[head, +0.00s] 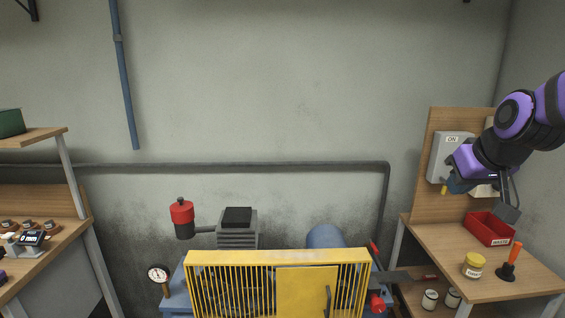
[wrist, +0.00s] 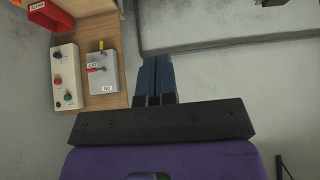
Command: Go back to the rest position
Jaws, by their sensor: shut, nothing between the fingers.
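My purple and black arm reaches in from the right in the head view. My gripper (head: 454,186) is in front of the wooden backboard (head: 425,185) above the right workbench. In the wrist view its blue fingers (wrist: 157,74) are together with nothing between them. A grey switch box (head: 450,146) marked ON is on the backboard, partly hidden by my gripper. The wrist view shows a switch box (wrist: 103,78) with a yellow-tipped and a red-tipped lever, left of the fingers and apart from them. A control box (wrist: 67,78) with several buttons is beside it.
The right workbench (head: 440,245) holds a red waste bin (head: 488,228), a yellow jar (head: 474,266) and an orange-handled tool (head: 510,262). A compressor behind a yellow guard (head: 306,285) stands in the middle. Another workbench (head: 40,262) is at left. The wall above the compressor is clear.

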